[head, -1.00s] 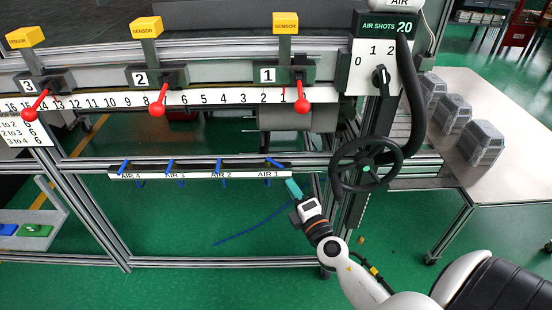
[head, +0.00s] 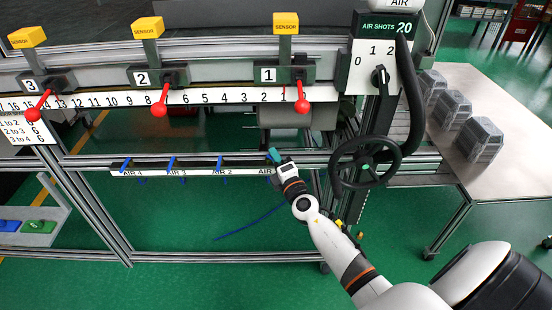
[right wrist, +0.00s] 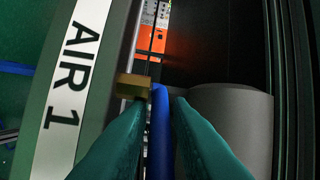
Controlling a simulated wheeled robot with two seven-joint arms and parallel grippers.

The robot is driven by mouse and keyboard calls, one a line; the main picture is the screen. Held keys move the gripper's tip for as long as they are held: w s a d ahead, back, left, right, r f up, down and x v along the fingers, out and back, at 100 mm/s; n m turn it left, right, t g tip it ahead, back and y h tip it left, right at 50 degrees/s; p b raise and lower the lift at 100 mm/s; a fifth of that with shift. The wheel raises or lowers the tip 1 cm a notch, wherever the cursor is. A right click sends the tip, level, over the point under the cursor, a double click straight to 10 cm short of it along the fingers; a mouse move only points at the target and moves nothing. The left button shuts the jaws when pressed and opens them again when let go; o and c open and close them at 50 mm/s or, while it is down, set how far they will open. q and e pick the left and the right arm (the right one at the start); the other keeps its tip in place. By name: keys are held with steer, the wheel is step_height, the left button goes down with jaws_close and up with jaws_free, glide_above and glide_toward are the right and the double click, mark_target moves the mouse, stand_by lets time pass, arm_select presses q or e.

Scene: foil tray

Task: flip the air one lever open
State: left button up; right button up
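The air one lever is a blue handle (right wrist: 161,135) beside the white AIR 1 label (right wrist: 72,90) in the right wrist view. A brass fitting (right wrist: 133,87) sits at its far end, by the left fingertip. My right gripper (right wrist: 160,104) has its two teal fingers on either side of the blue handle, with almost no gap, and looks shut on it. In the head view my right gripper (head: 277,157) is at the right end of the air rail (head: 196,171) and hides the lever. My left gripper is not in view.
Blue levers for AIR 2 (head: 220,163), AIR 3 (head: 171,163) and AIR 4 (head: 126,163) stand along the rail to the left. A black handwheel (head: 366,162) is close on the right. Red-knobbed levers (head: 302,106) hang above. Open space lies below the rail.

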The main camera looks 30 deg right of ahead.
steer(key=shift+c, duration=0.3)
jaws_close()
